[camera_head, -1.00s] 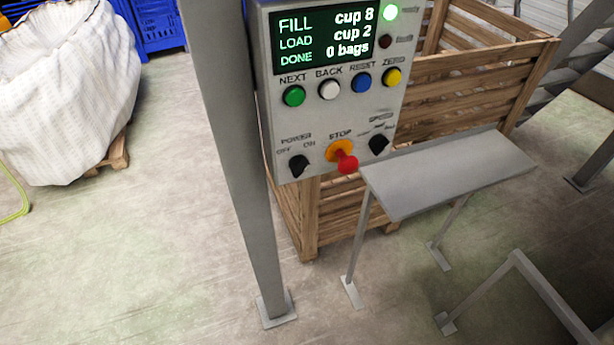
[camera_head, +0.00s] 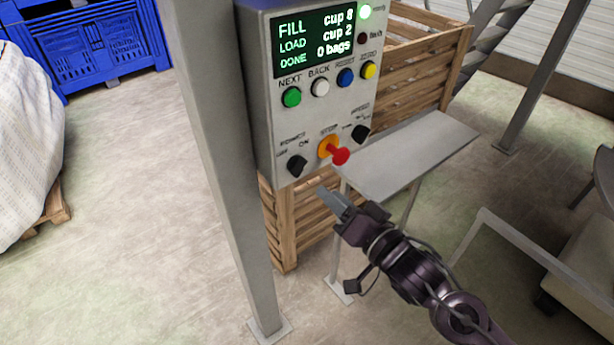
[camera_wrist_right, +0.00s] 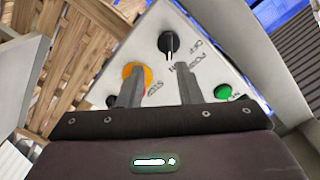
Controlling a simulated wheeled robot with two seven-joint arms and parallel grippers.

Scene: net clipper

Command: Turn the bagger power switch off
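The bagger power switch (camera_head: 297,165) is a black knob at the lower left of the grey control panel (camera_head: 268,110), under POWER with OFF and ON labels. It also shows in the right wrist view (camera_wrist_right: 168,42), beyond the fingers, with a white mark on it. Which label it points to is hard to tell. My right gripper (camera_head: 328,195) is below the panel, right of and below the switch, not touching it. In the wrist view its two fingers (camera_wrist_right: 160,90) stand apart with nothing between them. My left gripper is not in view.
The red STOP button (camera_head: 340,156) on its orange collar sits just right of the switch. Another black knob (camera_head: 361,133) is farther right. A grey post (camera_head: 213,150) stands left of the panel. A grey shelf (camera_head: 410,155) and wooden crate (camera_head: 425,65) are to the right and behind.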

